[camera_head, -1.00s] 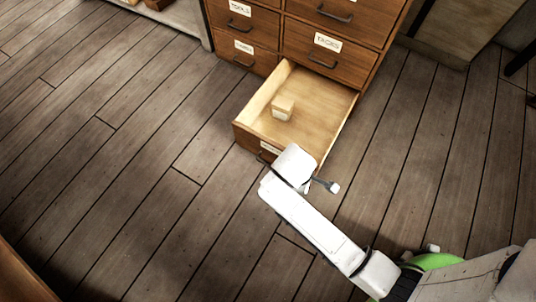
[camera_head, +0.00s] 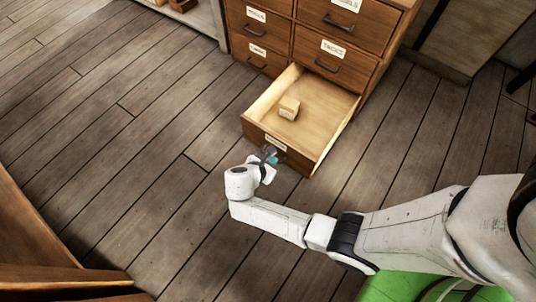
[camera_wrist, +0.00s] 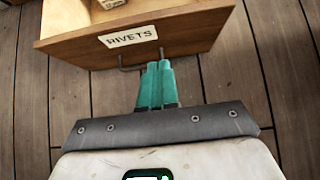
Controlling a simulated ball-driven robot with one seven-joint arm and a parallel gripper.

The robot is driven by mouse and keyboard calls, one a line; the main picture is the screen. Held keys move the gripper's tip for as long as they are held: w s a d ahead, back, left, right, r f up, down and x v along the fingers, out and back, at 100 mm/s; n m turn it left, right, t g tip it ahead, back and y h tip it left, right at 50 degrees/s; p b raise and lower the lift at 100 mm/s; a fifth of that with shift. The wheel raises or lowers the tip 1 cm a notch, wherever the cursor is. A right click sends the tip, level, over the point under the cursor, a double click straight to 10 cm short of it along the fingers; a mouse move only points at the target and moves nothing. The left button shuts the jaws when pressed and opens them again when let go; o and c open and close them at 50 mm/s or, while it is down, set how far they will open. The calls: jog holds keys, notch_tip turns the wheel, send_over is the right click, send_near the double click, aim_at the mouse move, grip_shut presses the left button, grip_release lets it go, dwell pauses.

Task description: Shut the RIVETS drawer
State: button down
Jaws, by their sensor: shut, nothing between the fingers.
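The RIVETS drawer (camera_head: 318,108) is pulled far out of the bottom row of a wooden cabinet. A small pale block (camera_head: 289,108) lies inside it. The wrist view shows the drawer front (camera_wrist: 195,33) with its white RIVETS label (camera_wrist: 128,37) and a dark handle (camera_wrist: 127,66) below it. My gripper (camera_wrist: 157,66) has its green fingers shut together and empty. The fingertips are at the drawer front, beside or over the right part of the handle. I cannot tell whether they touch it. The head view shows my gripper (camera_head: 270,154) in front of the drawer.
The wooden cabinet (camera_head: 385,60) has shut drawers above, one labelled TACKS (camera_head: 333,48). A low shelf (camera_head: 205,22) stands to its left. A wooden piece of furniture (camera_head: 40,240) is at the lower left. The plank floor (camera_head: 130,130) is clear left of the drawer.

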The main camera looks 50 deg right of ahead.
aim_at(288, 147)
jog(key=shift+w+d+f+b, duration=0.1)
jog(key=shift+d+f+b, duration=0.5)
jog(key=shift+d, duration=0.7)
jog(key=shift+d+f+b, duration=0.55)
jog(key=shift+d+b, duration=0.05)
jog(key=shift+d, duration=0.7)
jog(key=shift+w+d+f+b, duration=0.1)
jog(key=shift+d+f+b, duration=0.5)
jog(key=shift+d, duration=0.7)
